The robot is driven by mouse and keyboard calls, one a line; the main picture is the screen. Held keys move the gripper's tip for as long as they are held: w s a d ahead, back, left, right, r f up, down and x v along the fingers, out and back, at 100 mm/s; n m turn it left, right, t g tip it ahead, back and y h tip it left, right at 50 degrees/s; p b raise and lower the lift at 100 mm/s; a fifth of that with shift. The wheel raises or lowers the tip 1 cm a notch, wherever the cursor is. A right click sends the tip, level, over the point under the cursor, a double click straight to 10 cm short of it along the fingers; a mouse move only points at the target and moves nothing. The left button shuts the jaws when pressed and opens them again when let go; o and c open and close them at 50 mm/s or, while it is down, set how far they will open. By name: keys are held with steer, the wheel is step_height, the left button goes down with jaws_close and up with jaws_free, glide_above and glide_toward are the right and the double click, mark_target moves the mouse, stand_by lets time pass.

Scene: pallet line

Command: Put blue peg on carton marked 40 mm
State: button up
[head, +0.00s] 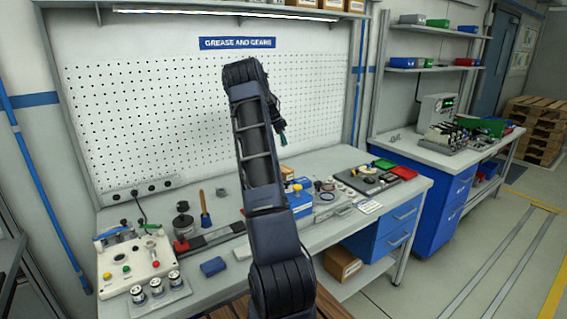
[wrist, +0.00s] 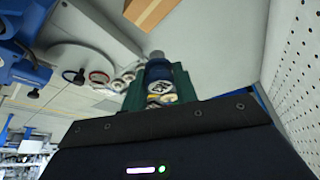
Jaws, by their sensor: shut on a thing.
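My gripper (wrist: 155,84) is shut, with its green fingers on both sides of a dark blue cylindrical piece with a grey end, the blue peg (wrist: 158,71). In the head view my gripper (head: 281,137) hangs above the bench, in front of the pegboard, and the peg cannot be made out there. A brown carton (wrist: 150,11) shows at the top of the wrist view, apart from the peg. In the head view a small brown carton (head: 285,169) is partly hidden behind my arm. No 40 mm marking is readable.
The bench (head: 140,212) carries a control box (head: 128,262), a blue block (head: 213,267), a wooden-handled tool (head: 205,215) and a blue device (head: 301,203) with a yellow knob. Red and green trays (head: 403,172) lie at the right end. A pegboard (head: 150,120) stands behind.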

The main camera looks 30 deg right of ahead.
step_height(320, 180, down, 12)
steer(key=shift+f, duration=0.1)
stand_by(0.5)
steer(key=o, duration=1)
steer(key=shift+f, duration=0.1)
steer(key=shift+c, duration=0.2)
